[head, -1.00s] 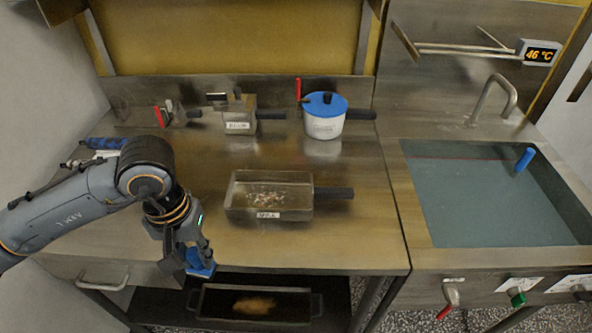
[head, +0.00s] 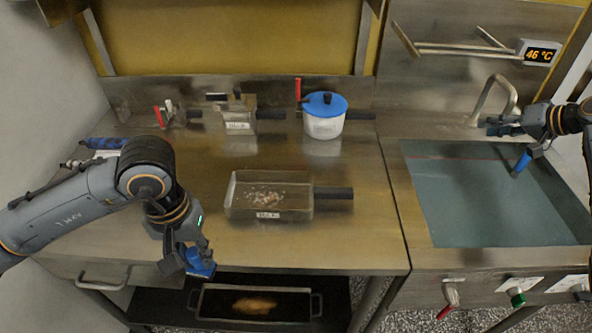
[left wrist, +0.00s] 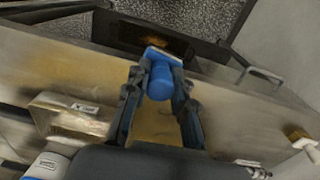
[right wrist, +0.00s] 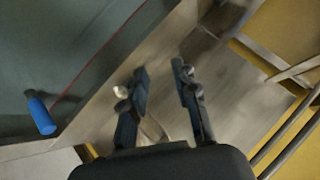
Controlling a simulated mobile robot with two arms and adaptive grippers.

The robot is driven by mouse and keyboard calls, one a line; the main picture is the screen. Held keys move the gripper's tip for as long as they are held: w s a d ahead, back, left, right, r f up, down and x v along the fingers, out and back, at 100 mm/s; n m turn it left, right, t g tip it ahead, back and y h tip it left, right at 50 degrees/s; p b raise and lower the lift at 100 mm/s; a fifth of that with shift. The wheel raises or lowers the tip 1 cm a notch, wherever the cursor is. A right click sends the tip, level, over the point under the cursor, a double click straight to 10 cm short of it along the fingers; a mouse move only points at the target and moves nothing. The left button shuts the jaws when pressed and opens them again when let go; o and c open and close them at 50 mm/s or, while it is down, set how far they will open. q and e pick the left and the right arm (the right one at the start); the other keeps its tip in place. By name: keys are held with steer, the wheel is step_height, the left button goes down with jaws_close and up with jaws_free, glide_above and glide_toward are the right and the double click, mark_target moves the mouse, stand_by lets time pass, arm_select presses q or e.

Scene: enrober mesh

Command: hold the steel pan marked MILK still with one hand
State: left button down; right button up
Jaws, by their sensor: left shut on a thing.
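Two steel pans with white labels stand on the steel table. The front pan (head: 234,199) is wide and open, holds pale bits, and its dark handle points right; it also shows in the left wrist view (left wrist: 62,121). The back pan (head: 239,112) is smaller, also with a dark handle to the right. Both labels are too blurred to tell surely which reads MILK. My left gripper (head: 198,255) is shut on a blue-handled tool (left wrist: 160,80) at the table's front edge, left of the front pan. My right gripper (head: 492,126) is open and empty near the tap, far from both pans.
A white pot with a blue lid (head: 325,120) stands at the back. The sink (head: 490,205) on the right holds water and a blue-handled thing (head: 522,161). A dark tray (head: 255,303) lies on the shelf below. The table right of the front pan is clear.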

steer(key=a+r+n+g+y, duration=0.1)
steer(key=a+n+g, duration=0.3)
steer(key=a, duration=1.3)
steer(key=n+g+h, duration=0.5)
steer(key=n, duration=1.2)
glide_toward(289, 211)
steer(key=f, duration=0.6)
steer(key=a+f, duration=0.1)
steer(key=f, duration=0.3)
steer(key=shift+a, duration=0.1)
jaws_close()
